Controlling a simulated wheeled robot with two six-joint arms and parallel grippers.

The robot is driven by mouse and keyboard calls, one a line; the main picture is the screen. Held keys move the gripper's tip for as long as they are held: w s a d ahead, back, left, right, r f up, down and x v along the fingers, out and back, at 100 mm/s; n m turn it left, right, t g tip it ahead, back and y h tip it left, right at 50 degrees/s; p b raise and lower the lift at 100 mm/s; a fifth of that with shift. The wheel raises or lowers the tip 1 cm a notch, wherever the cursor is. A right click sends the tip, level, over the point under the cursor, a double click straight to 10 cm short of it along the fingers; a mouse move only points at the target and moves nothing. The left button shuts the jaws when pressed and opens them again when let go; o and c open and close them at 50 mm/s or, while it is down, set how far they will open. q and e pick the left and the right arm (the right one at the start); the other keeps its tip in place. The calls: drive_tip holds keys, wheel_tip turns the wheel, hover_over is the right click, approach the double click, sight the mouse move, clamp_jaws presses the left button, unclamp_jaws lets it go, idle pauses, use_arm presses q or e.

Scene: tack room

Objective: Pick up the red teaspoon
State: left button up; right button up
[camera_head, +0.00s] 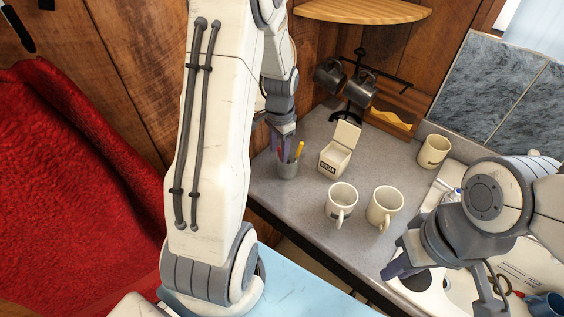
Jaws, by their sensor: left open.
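A small grey cup (288,171) stands at the left end of the grey counter. A thin red handle (280,154), likely the red teaspoon, and a yellow handle (299,151) stick up from it. My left gripper (284,148) is pointed down over the cup, close around or beside the red handle. It is open; whether it touches the handle is too small to tell. The spoon's lower part is hidden in the cup. My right gripper (441,287) is open and empty, low at the right over the sink area.
A white sugar box (335,158) with a raised lid stands just right of the cup. Two cream mugs (341,201) (384,206) stand nearer, and another mug (433,151) is farther right. A mug rack (355,98) is behind. A red cloth (75,190) hangs at left.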

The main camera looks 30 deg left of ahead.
use_arm(q)
clamp_jaws()
idle(1.3)
